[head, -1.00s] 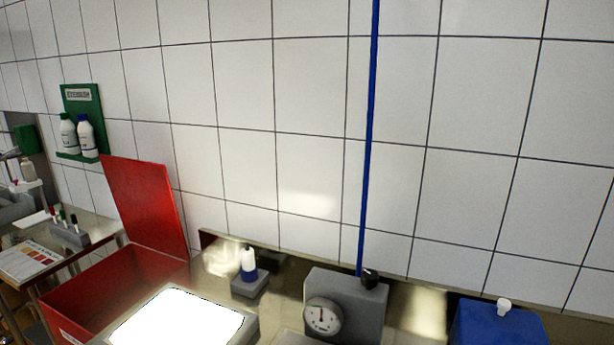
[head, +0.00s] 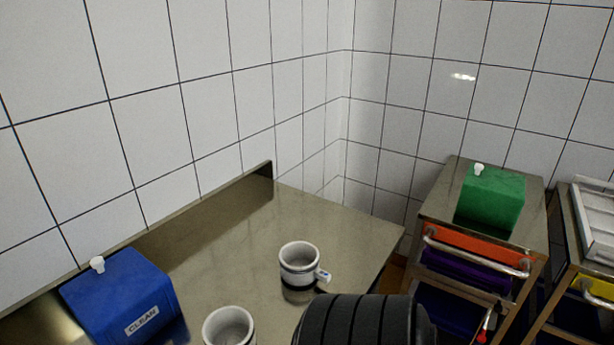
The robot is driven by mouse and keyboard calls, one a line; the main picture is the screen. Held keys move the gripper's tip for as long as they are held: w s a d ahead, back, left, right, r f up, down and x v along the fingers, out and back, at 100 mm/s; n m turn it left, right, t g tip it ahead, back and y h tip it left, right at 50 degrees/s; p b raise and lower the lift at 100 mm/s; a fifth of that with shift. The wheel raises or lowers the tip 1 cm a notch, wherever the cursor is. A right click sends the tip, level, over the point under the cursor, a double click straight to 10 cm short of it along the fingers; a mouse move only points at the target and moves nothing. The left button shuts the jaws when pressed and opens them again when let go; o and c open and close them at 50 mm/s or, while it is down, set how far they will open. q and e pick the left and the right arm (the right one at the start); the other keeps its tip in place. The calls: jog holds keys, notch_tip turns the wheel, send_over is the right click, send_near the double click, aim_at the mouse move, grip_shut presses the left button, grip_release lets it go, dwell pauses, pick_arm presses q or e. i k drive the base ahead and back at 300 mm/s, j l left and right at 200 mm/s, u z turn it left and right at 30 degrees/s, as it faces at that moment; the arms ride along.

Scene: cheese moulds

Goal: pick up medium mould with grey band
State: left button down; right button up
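Two white, round, open-topped moulds stand on the steel table in the head view. One mould (head: 299,268) is near the middle of the table, with a small white tag with a blue mark at its right side and a dark zone at its foot. The other mould (head: 229,330) is nearer, cut off by the bottom edge of the picture. I cannot tell from this view which is medium or whether either has a grey band. Neither of my grippers is in view.
A blue box (head: 122,298) labelled CLEAN, with a white knob, stands at the left. The steel table (head: 345,238) is bare at its far right end. Beyond a gap, a trolley (head: 437,207) carries a green box (head: 490,198); another trolley with a pale tray (head: 598,215) is further right.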

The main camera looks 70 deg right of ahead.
aim_at(298, 260)
jog(key=z, duration=2.25)
jog(key=i+l, duration=0.1)
jog(key=l, duration=0.2)
jog(key=i+l+u, duration=0.15)
jog(key=k+l, duration=0.05)
jog(key=l, duration=0.05)
